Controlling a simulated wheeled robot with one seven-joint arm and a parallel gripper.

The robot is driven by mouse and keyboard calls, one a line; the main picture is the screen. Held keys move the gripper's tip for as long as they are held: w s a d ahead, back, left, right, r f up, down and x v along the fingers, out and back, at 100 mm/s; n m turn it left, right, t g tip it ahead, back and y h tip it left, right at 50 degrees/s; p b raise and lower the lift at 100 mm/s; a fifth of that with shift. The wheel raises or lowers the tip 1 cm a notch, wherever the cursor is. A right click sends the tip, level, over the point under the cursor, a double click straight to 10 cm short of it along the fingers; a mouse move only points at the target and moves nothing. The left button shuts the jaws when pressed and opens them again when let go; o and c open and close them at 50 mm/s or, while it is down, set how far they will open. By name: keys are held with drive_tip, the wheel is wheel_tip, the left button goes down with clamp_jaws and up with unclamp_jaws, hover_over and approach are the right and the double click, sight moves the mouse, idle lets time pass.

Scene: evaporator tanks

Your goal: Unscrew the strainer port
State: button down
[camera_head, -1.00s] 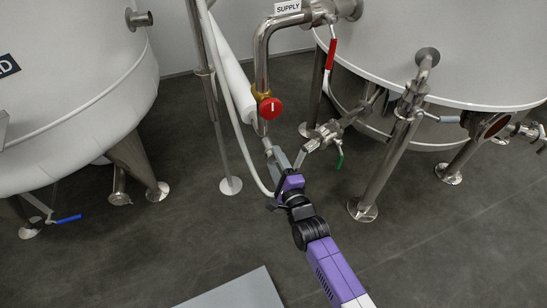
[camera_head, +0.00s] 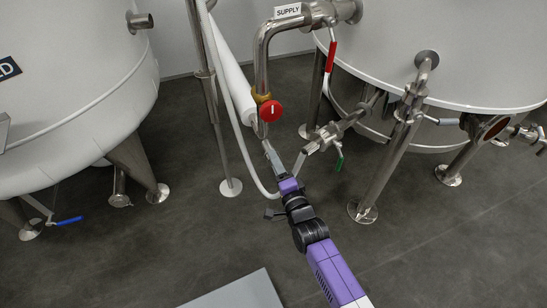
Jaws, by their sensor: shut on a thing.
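My gripper (camera_head: 268,147) is at the end of the purple arm, below the supply pipe and its red round knob (camera_head: 270,111). It is small in view and seen nearly edge-on. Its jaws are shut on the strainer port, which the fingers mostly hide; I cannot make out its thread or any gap. Just right of the fingers, a short metal branch (camera_head: 304,157) slants down-left from the steel pipe fittings (camera_head: 327,136).
A red lever (camera_head: 331,56) hangs near the SUPPLY label (camera_head: 288,11). A green-handled valve (camera_head: 339,161) is right of the gripper. A white hose (camera_head: 240,140) curves down past the wrist. Tanks stand on both sides; open floor lies in front.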

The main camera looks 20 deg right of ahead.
idle(0.3)
drive_tip(key=n, duration=0.5)
drive_tip(key=shift+n, duration=0.3)
drive_tip(key=n, duration=0.5)
drive_tip(key=n, duration=0.5)
idle(0.3)
